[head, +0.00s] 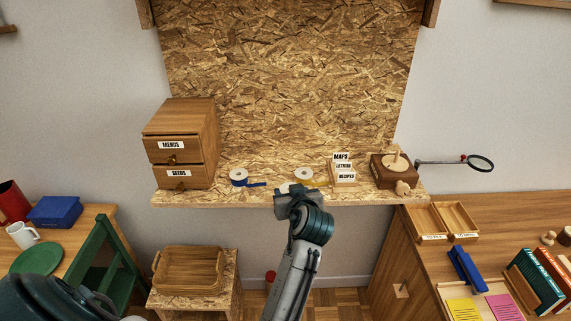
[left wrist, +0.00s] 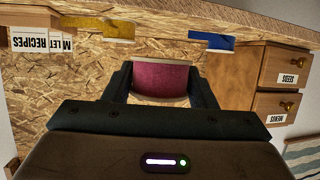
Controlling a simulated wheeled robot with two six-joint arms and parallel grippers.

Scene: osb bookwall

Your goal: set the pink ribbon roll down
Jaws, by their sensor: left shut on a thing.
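My left gripper (head: 297,190) is at the front edge of the OSB shelf (head: 205,198), near its middle. In the left wrist view the pink ribbon roll (left wrist: 160,78) sits between the two fingers of the left gripper (left wrist: 163,88), which is shut on it. I cannot tell whether the roll touches the shelf. My right gripper is not in view.
A blue ribbon roll (head: 238,177) stands left on the shelf, beside the drawers (head: 182,145). A yellow ribbon roll (head: 304,174) is just behind my gripper. A card holder (head: 343,170) and a wooden box (head: 393,170) stand to the right. Bare shelf shows between the two rolls.

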